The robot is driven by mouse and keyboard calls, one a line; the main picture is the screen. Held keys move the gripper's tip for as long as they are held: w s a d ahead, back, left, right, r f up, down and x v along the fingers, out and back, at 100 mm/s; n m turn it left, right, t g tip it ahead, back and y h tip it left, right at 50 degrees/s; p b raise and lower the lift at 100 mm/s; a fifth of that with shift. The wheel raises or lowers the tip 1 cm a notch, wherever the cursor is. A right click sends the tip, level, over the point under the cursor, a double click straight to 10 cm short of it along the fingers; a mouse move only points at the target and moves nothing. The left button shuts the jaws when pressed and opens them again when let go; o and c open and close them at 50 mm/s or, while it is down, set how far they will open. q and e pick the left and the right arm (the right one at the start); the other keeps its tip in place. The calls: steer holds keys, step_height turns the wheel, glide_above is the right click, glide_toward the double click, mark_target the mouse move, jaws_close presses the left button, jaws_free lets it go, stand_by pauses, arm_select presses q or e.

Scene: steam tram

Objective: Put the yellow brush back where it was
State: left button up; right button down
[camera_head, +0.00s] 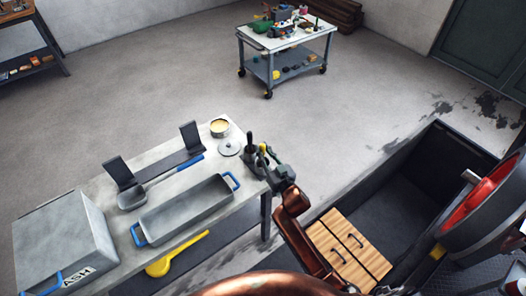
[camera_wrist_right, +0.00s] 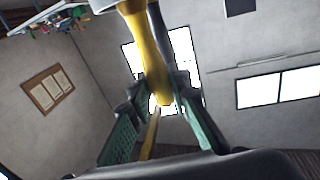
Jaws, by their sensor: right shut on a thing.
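The yellow brush (camera_head: 262,149) is at the right end of the grey workbench, held in my right gripper (camera_head: 266,157). In the right wrist view its yellow handle (camera_wrist_right: 153,60) runs between the green-padded fingers of my right gripper (camera_wrist_right: 162,112), which is shut on it. A dark-handled tool (camera_head: 250,138) stands upright just left of the brush. A dark handle also shows close beside the yellow one in the wrist view (camera_wrist_right: 160,32). The brush's lower end and any holder under it are hard to make out. My left gripper is not in view.
The workbench (camera_head: 90,183) bears a blue-handled tray (camera_head: 186,212), a shovel (camera_head: 160,185), a tin (camera_head: 219,128), a round lid (camera_head: 229,147) and an ash box (camera_head: 62,243). A yellow scoop-like thing (camera_head: 176,254) lies below. A cart (camera_head: 287,45) stands far back.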

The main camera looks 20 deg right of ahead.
steer(key=shift+f, duration=0.3)
steer(key=shift+f, duration=0.15)
steer(key=c, duration=1.8)
jaws_free()
steer(key=shift+r, duration=0.3)
steer(key=s+d+p, duration=0.1)
steer(key=s+d, duration=0.1)
steer(key=s, duration=0.9)
steer(key=shift+s+d+f, duration=0.15)
steer(key=shift+s+f, duration=0.1)
steer(key=shift+s, duration=0.15)
